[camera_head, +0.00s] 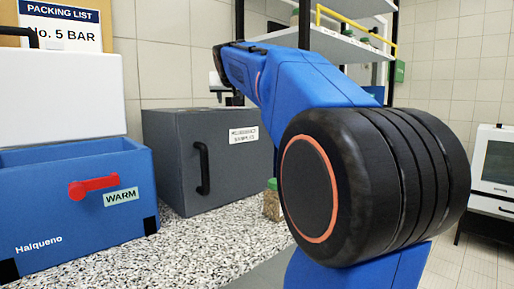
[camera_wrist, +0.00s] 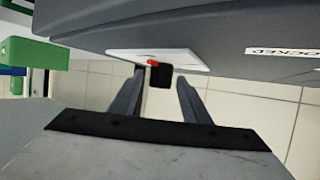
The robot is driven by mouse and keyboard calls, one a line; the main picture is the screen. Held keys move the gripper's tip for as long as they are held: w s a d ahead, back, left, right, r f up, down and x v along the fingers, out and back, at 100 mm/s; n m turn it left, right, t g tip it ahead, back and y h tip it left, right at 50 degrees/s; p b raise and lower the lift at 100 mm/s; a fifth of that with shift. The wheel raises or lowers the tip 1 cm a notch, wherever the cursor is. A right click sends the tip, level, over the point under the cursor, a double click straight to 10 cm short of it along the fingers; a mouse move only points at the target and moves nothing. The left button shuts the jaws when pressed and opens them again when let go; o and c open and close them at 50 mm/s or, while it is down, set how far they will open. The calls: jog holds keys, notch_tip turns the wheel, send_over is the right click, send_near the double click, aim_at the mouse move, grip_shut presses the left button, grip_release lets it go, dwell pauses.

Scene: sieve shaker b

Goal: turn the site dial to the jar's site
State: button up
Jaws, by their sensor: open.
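In the wrist view a black knob (camera_wrist: 160,76) with a red mark (camera_wrist: 153,62) at its top left stands out from a white plate (camera_wrist: 190,61) on a dark grey housing; I take it to be the site dial. My gripper (camera_wrist: 161,85) is open, with one finger on each side of the knob. I cannot tell whether either finger touches it. No site markings are readable on the plate. In the head view a green-lidded jar (camera_head: 272,203) stands on the counter, partly hidden by my arm. My gripper is hidden in the head view.
A green object (camera_wrist: 28,52) is at upper left. In the head view, a grey cabinet (camera_head: 172,165) and a blue box (camera_head: 60,225) with a red handle (camera_head: 94,185) stand on the speckled counter (camera_head: 190,245). Shelves (camera_head: 335,45) stand behind.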

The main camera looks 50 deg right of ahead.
jog(key=shift+d+n+t+y, duration=0.15)
jog(key=shift+n+t+y, duration=0.85)
jog(key=shift+n+y, duration=1.05)
